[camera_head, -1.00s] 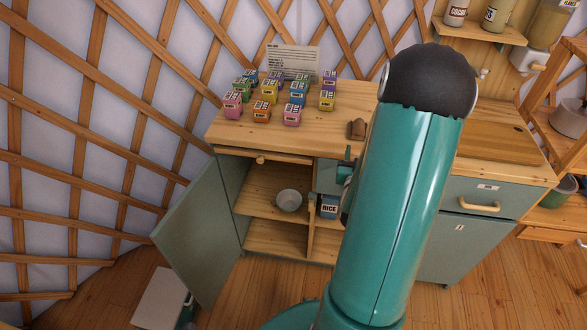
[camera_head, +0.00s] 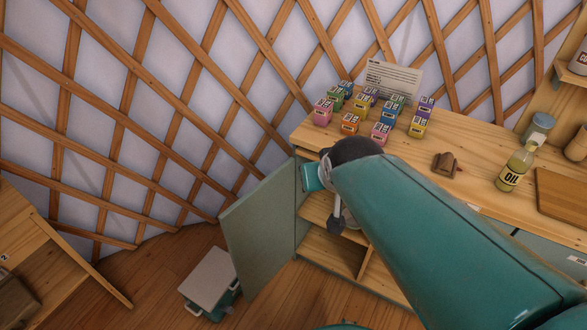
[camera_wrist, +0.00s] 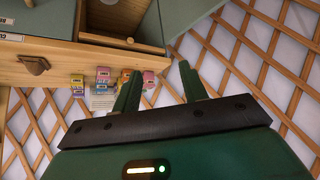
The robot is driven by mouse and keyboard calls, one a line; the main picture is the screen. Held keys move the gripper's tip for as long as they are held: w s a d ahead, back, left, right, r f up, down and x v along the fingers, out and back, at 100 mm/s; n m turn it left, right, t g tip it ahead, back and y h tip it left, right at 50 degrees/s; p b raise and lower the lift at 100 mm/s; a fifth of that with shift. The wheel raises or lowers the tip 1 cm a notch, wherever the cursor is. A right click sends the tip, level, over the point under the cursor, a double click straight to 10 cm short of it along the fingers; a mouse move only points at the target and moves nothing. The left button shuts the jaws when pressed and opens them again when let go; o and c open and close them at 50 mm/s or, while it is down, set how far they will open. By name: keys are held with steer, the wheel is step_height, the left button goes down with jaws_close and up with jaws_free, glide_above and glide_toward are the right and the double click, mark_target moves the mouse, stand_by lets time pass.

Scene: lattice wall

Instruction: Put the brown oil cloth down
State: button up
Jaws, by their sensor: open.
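The brown oil cloth (camera_head: 446,164) lies as a small folded lump on the wooden counter, left of the oil bottle (camera_head: 510,172). It also shows at the left of the wrist view (camera_wrist: 34,65), on the counter and apart from my fingers. My gripper (camera_wrist: 158,68) is open, with nothing between its two green fingers. In the head view my arm covers part of the counter and cabinet, and my gripper is mostly hidden beyond it, near the open cabinet.
Several coloured small boxes (camera_head: 381,134) and a white card (camera_head: 392,79) stand at the counter's left back. The cabinet door (camera_head: 259,226) stands open. A white-topped box (camera_head: 208,278) is on the floor left of it. A wooden table (camera_head: 30,240) is at far left.

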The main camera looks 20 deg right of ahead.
steer(key=s+a+r+n+g+y, duration=0.1)
steer(key=s+a+r+g, duration=0.1)
steer(key=s+a, duration=0.3)
steer(key=s, duration=0.3)
steer(key=shift+s+a+n, duration=0.2)
steer(key=shift+a+n, duration=0.1)
steer(key=shift+a, duration=0.05)
steer(key=shift+o, duration=0.5)
steer(key=shift+r, duration=0.1)
